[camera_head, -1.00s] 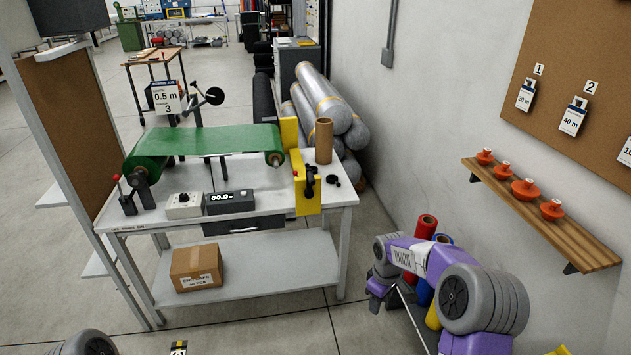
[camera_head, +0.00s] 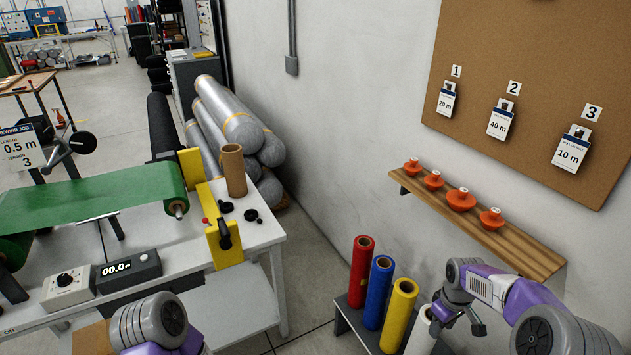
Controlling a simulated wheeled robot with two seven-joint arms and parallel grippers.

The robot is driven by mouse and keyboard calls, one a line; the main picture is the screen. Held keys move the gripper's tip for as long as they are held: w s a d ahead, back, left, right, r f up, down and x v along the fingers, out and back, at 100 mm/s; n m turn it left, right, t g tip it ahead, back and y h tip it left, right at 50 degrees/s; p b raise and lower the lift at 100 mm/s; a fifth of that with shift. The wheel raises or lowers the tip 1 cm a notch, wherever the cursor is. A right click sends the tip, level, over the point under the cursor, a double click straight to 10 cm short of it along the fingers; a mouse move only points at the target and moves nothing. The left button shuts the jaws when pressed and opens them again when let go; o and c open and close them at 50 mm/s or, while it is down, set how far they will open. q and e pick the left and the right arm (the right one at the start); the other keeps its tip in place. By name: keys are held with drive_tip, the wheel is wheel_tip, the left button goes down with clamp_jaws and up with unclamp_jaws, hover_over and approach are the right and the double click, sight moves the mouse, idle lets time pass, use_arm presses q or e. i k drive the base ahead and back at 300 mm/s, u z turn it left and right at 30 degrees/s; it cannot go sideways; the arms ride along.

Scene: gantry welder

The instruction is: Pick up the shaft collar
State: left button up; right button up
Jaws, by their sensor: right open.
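Small black round parts lie on the white bench top beside a brown cardboard tube (camera_head: 234,170). One of them, a small black piece (camera_head: 251,215), looks like the shaft collar, but it is too small to be sure. My right gripper (camera_head: 458,329) is at the lower right, open and empty, in front of a white roll and far to the right of the black parts. Only a grey and purple link of my left arm shows at the bottom left; its gripper is out of view.
A yellow bracket (camera_head: 224,243) stands at the bench's right end. Red (camera_head: 361,271), blue (camera_head: 379,292) and yellow (camera_head: 398,316) rolls stand on a low rack left of my right gripper. A wooden wall shelf (camera_head: 480,222) holds several orange parts.

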sight(223, 209)
drive_tip(key=u, duration=0.05)
drive_tip(key=i, duration=1.55)
drive_tip(key=u, duration=1.45)
drive_tip(key=i, duration=0.55)
drive_tip(key=u, duration=0.55)
